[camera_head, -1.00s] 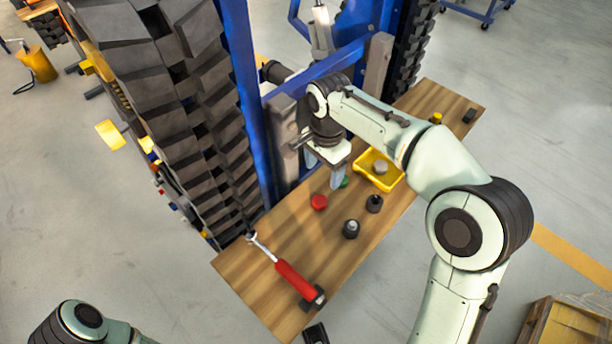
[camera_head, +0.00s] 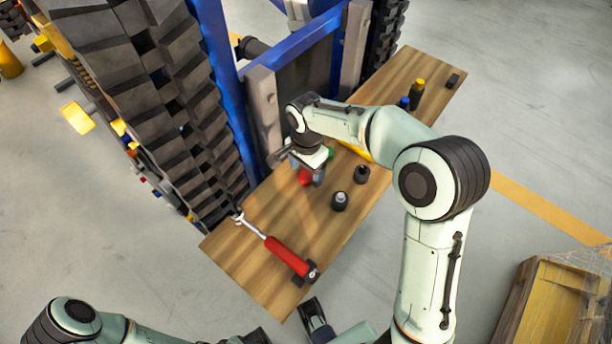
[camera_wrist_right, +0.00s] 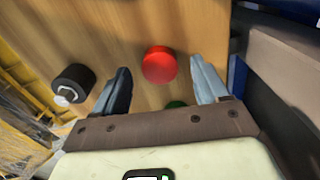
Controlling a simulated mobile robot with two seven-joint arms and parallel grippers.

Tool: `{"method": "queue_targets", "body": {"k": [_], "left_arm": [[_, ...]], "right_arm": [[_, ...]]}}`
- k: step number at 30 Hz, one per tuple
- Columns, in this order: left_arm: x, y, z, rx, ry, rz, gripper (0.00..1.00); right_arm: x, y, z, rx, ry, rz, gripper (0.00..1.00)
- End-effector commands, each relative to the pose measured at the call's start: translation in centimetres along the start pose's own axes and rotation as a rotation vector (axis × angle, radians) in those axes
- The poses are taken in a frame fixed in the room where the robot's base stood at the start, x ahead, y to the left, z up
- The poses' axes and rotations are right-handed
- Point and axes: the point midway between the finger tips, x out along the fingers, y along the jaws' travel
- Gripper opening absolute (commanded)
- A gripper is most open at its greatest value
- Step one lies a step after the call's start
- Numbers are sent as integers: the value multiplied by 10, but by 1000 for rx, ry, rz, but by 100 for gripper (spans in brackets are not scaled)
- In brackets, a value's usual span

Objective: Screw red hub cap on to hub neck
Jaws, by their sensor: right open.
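The red hub cap (camera_head: 305,177) lies on the wooden bench top, partly hidden by my right gripper (camera_head: 312,172). In the right wrist view the round red cap (camera_wrist_right: 159,65) shows between the two open fingers (camera_wrist_right: 160,67), with a gap on each side. The right gripper is empty. I cannot single out the hub neck for certain. A dark part with a pale top (camera_head: 340,201) and another dark part (camera_head: 362,174) stand right of the cap. A dark gripper, apparently my left (camera_head: 316,318), is at the bottom edge; its jaws are unclear.
A red-handled wrench (camera_head: 288,255) lies at the bench's near end. A yellow tray (camera_head: 356,150) is mostly hidden by my right arm. A green part (camera_wrist_right: 176,104) is close to the right gripper. Blue-topped (camera_head: 404,102) and yellow-topped (camera_head: 418,88) parts stand at the far end.

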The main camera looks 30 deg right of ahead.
Motion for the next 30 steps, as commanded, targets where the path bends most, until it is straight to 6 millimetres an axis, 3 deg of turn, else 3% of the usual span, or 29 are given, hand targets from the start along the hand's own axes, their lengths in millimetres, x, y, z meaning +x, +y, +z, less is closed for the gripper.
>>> {"method": "queue_targets", "body": {"k": [3,10,11,15,16,30], "left_arm": [[1,0,-1,0,3,1,43],[1,0,-1,0,3,1,43],[1,0,-1,0,3,1,43],[1,0,-1,0,3,1,43],[1,0,-1,0,3,1,43],[0,0,0,0,1,0,43]], "right_arm": [[10,0,0,1,0,0,74],[11,0,0,0,0,-2,74],[11,0,0,0,0,-2,67],[11,0,0,0,0,-2,22],[11,0,0,0,0,-2,15],[2,-1,0,0,1,-5,15]]}}
